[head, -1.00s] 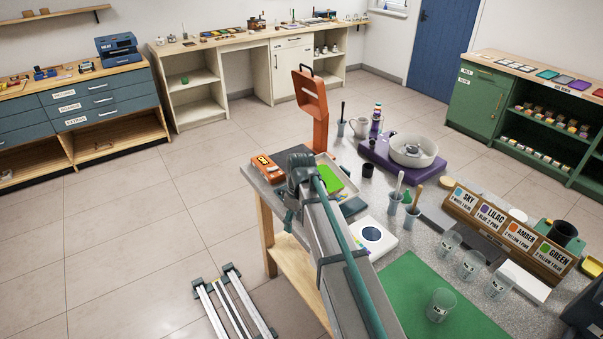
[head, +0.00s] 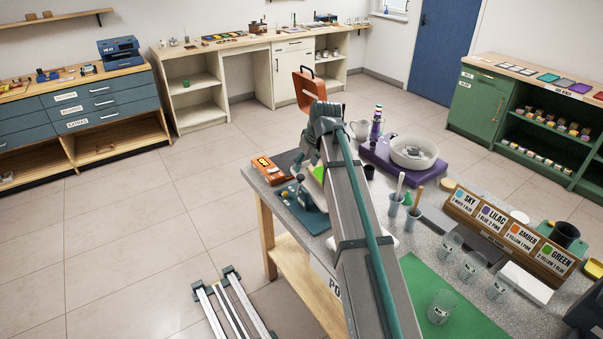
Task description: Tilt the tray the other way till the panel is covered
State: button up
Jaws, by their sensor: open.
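The tray (head: 313,188) is a pale, shallow one at the far left end of the grey bench. Only a strip of it shows, with a sliver of the bright green panel (head: 318,173); my arm hides the rest. I cannot make out its tilt or how much of the panel is covered. My gripper (head: 301,163) points down just to the left of the tray, small and partly hidden by my wrist. It is open, and nothing shows between its fingers. I cannot tell whether it touches the tray.
A teal board with small knobs (head: 302,212) lies at the bench's left edge. A purple base with a white bowl (head: 413,153), cups with brushes (head: 395,205) and clear beakers (head: 441,306) stand to the right.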

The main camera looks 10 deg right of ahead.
aim_at(301, 176)
jog(key=shift+p+x, duration=0.75)
jog(key=shift+x, duration=2.6)
grip_shut()
